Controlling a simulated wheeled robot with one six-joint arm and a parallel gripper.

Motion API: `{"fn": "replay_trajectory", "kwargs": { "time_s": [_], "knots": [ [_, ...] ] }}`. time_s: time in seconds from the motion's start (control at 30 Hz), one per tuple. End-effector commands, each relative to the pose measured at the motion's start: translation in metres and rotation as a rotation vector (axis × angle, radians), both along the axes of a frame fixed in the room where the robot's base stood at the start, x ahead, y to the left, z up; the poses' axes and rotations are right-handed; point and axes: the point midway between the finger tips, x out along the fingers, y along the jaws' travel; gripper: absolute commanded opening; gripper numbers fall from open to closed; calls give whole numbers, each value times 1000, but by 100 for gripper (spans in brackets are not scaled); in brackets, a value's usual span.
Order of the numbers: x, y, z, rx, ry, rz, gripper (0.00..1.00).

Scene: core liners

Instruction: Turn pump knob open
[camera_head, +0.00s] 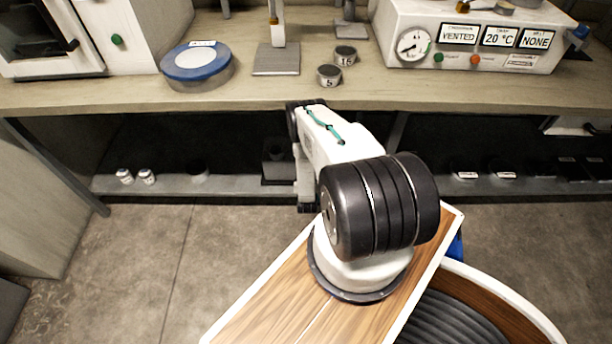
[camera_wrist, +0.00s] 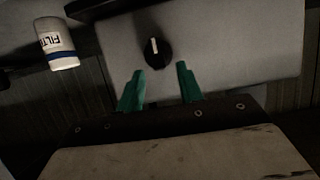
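The round black knob (camera_wrist: 155,52) shows in the wrist view on the face of a light grey box (camera_wrist: 225,40). Its white mark points nearly straight up in that picture. My gripper (camera_wrist: 159,70) has two green fingers spread apart with nothing between them. Their tips lie just below the knob in the picture, one towards each side; contact is not visible. In the head view my arm reaches under the bench, and it hides the gripper. I cannot make out the knob there.
A white bottle labelled "FILT..." (camera_wrist: 57,44) is left of the grey box. In the head view, the bench (camera_head: 120,95) overhangs a lower shelf (camera_head: 225,187) with small white jars (camera_head: 147,176). A control box (camera_head: 470,38) reads VENTED, 20 °C and NONE.

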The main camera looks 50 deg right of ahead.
Motion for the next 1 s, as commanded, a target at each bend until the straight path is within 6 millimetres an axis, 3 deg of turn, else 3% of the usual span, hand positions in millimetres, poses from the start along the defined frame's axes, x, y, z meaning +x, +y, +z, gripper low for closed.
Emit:
{"fn": "replay_trajectory", "kwargs": {
  "time_s": [0.13, 0.43, 0.47, 0.57, 1.0],
  "knots": [
    [9, -10, -5, 0, -1, 0, 36],
    [12, -11, -7, 1, 0, 3, 36],
    [12, -10, -7, 1, 0, 3, 34],
    [12, -10, -7, 1, 0, 3, 7],
    [11, -12, -6, 30, -35, 2, 7]
  ]
}}
